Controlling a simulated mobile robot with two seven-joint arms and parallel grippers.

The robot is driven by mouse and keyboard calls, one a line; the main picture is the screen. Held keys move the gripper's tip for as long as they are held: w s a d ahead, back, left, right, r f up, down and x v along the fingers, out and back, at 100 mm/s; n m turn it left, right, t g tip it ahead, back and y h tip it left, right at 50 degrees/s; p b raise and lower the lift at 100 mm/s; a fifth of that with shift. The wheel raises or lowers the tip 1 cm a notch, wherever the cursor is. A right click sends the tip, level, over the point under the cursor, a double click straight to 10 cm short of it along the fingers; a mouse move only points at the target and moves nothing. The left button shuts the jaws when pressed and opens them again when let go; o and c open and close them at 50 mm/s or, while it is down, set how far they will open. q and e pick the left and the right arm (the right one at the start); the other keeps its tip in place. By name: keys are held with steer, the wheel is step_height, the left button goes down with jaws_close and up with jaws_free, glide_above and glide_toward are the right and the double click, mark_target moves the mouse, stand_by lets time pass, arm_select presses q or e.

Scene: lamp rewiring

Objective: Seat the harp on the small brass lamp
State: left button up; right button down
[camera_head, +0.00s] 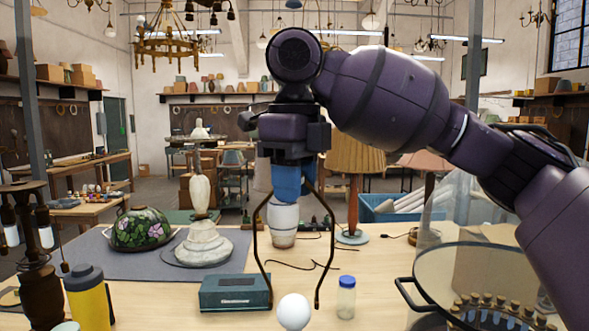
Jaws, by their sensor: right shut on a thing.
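My right gripper (287,185) is in the middle of the view, pointing down, with its blue fingers shut on the top of the harp. The harp (329,262) is a thin dark brass wire loop that hangs upright with its two legs down. A white round bulb (293,312) shows at the bottom edge, between the lower ends of the legs in the picture. I cannot tell how far apart in depth they are. No brass lamp body shows under the bulb; the frame cuts it off. My left gripper is out of view.
A teal box (236,293) and a blue-capped jar (346,297) stand close to the harp. A yellow bottle (88,298) is at left. A round glass-topped stand (480,275) is at right. A stone lamp base (203,246) and a floral shade (141,229) sit on a grey mat (110,262).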

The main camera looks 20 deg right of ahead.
steer(key=shift+f, duration=6.25)
steer(key=c, duration=0.8)
jaws_free()
steer(key=shift+o, duration=0.2)
